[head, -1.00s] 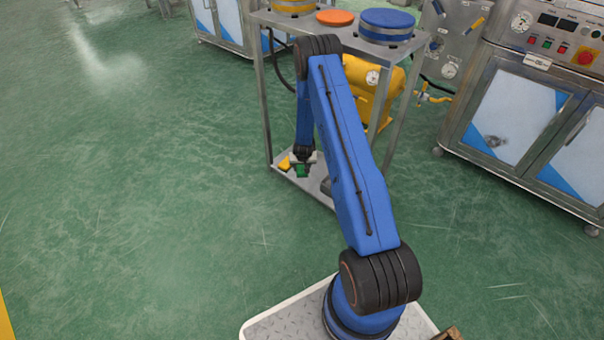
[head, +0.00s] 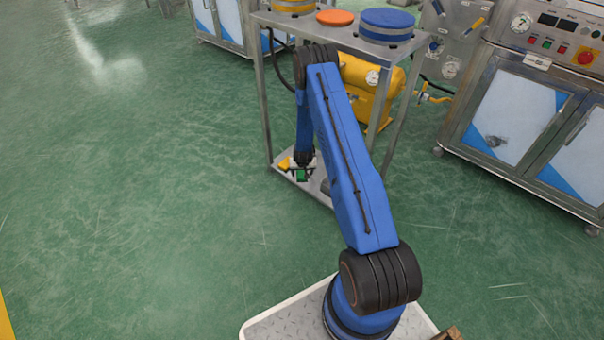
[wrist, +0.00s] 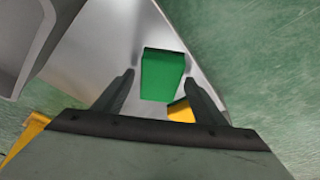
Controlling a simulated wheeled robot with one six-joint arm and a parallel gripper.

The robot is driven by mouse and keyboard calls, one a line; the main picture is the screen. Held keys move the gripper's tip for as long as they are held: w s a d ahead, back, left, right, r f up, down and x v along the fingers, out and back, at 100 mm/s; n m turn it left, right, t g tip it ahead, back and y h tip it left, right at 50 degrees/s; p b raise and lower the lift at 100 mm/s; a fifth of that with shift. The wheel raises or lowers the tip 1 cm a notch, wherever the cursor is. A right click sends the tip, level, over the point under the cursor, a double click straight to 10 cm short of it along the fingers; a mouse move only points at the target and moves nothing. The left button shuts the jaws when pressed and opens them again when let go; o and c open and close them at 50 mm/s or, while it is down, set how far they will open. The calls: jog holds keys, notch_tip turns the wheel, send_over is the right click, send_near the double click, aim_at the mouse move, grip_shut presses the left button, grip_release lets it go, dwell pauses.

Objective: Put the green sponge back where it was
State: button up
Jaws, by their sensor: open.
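The green sponge (wrist: 161,75) lies on the bare metal lower shelf (wrist: 108,48) of the stand. In the wrist view my gripper (wrist: 158,82) is open, with one finger on each side of the sponge and a gap visible on both sides. In the head view my gripper (head: 303,168) is low over the shelf's front left corner, with the sponge (head: 302,175) small beneath it. The wrist view does not show clearly how high the fingers are above the shelf.
A yellow piece (wrist: 180,112) lies close beside the sponge. A grey bin-like object (wrist: 22,40) is at the upper left of the wrist view. The stand's top (head: 333,34) holds a blue round container (head: 386,25) and an orange disc (head: 335,17). Open green floor lies left.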

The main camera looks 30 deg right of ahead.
jog(key=s+a+r+n+y, duration=0.1)
jog(key=s+a+r, duration=0.4)
jog(key=r, duration=1.2)
jog(key=s+a+r+n, duration=0.1)
jog(key=s+a+r, duration=0.4)
jog(key=r, duration=1.1)
jog(key=s+a+r+n+y, duration=0.1)
jog(key=s+a+r, duration=0.4)
jog(key=r, duration=1.2)
jog(key=s+a+r+n, duration=0.1)
jog(key=s+a+r, duration=0.2)
jog(key=s+r, duration=0.45)
jog(key=s+a+r, duration=0.2)
jog(key=s+r, duration=0.3)
jog(key=s, duration=0.5)
jog(key=s+a+r, duration=0.1)
jog(key=s, duration=0.8)
jog(key=s+r+n, duration=0.1)
jog(key=s+r, duration=0.1)
jog(key=s, duration=0.8)
jog(key=shift+a+r+t, duration=0.25)
jog(key=shift+a+t, duration=0.05)
jog(key=shift+a, duration=0.05)
jog(key=shift+s, duration=0.1)
